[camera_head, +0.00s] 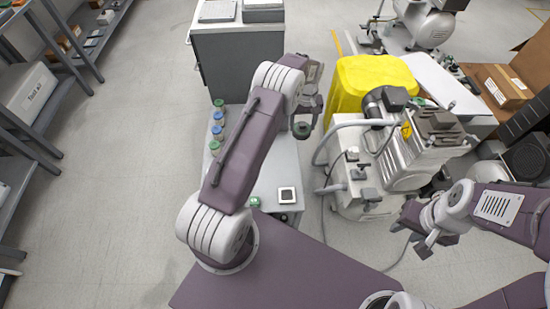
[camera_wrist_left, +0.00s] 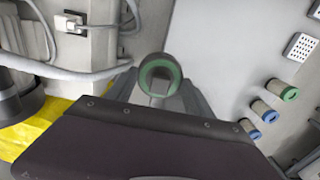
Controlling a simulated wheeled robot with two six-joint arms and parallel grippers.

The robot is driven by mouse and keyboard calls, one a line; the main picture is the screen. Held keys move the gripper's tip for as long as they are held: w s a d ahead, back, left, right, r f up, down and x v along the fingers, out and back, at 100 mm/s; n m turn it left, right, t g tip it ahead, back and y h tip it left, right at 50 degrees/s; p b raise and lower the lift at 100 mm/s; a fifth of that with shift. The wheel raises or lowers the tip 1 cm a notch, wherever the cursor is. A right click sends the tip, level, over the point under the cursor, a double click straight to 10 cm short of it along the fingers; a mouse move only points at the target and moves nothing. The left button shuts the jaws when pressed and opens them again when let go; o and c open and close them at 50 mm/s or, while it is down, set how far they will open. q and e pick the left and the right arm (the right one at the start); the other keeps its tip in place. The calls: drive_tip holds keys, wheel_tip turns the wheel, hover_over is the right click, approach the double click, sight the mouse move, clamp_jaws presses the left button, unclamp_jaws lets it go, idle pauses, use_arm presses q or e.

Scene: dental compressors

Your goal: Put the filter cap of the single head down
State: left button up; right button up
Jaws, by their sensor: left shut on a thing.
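My left gripper (camera_head: 306,114) is shut on a filter cap, a round piece with a green ring (camera_wrist_left: 160,72). In the left wrist view the cap sits between the fingertips, its ring facing the camera. In the head view the gripper is over the right side of the grey cart top (camera_head: 262,163), beside the compressor; I cannot tell the height of the cap above the surface. The compressor (camera_head: 408,150) stands to the right of the cart. My right gripper (camera_head: 418,238) is in front of the compressor, with no object visible in it; its finger gap is unclear.
Several green- and blue-topped cylinders (camera_head: 218,115) stand along the cart's left edge. A white square piece (camera_head: 287,195) and a green-topped one (camera_head: 255,201) are at its near end. A yellow cover (camera_head: 368,76) and hoses lie close on the right. The cart's middle is partly hidden by my arm.

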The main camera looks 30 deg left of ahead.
use_arm(q)
drive_tip(key=s+a+f, duration=0.2)
drive_tip(key=s, duration=0.1)
drive_tip(key=s+a+f+b, duration=0.1)
drive_tip(key=s+a+f, duration=0.1)
drive_tip(key=s+a+f+b, duration=0.1)
drive_tip(key=s+a+f, duration=0.1)
drive_tip(key=s+a, duration=0.1)
drive_tip(key=shift+s+f, duration=0.3)
wheel_tip(320, 180, down, 4)
drive_tip(key=shift+f+b, duration=0.1)
drive_tip(key=shift+b, duration=0.95)
drive_tip(key=o, duration=1.3)
